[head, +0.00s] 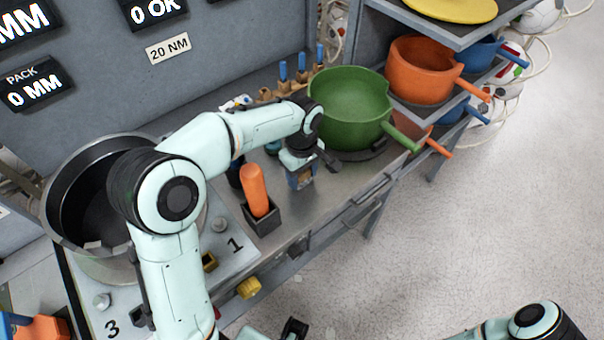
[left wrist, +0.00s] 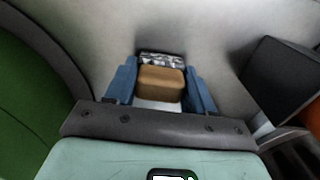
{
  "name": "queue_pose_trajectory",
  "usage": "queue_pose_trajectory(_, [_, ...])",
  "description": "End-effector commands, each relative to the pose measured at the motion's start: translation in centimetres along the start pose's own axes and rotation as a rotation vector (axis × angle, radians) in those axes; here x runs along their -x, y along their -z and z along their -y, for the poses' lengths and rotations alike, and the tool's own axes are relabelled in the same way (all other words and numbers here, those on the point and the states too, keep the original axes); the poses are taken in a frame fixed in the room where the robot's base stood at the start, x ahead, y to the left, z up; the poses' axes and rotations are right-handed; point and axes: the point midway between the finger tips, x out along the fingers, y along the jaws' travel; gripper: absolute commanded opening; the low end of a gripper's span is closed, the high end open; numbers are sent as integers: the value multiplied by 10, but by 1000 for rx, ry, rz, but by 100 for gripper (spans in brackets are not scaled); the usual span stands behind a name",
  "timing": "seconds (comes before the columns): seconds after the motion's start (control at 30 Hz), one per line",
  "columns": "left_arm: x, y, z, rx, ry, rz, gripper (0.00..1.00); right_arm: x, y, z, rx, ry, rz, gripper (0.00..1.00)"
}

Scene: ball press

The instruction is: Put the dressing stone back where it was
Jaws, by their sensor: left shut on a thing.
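My left gripper (head: 301,184) is over the metal bench top, between the green pan and the orange-handled tool. In the left wrist view its blue fingers (left wrist: 160,88) are shut on a tan block (left wrist: 161,84), which I take to be the dressing stone. A grey mottled piece (left wrist: 161,59) shows just beyond the block. I cannot tell whether it is part of the stone or whether the stone touches the bench.
The green pan (head: 349,98) stands close behind the left gripper. A black square holder (head: 262,221) with an orange handle (head: 254,188) stands left of it. Blue-topped tools (head: 300,68) line the bench back.

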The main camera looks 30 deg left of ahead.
Motion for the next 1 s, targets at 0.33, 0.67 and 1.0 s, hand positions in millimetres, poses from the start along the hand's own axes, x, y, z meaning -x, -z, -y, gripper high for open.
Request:
queue_pose_trajectory(0.33, [-3, 0, 0, 0, -1, -1, 25, -1, 0, -1, 0, 0, 0, 43])
queue_pose_trajectory(0.67, [-4, 0, 0, 0, 0, 0, 79, -2, 0, -1, 0, 0, 1, 43])
queue_pose_trajectory(1.0, [22, 1, -1, 1, -6, -2, 79, 4, 1, 2, 1, 1, -2, 43])
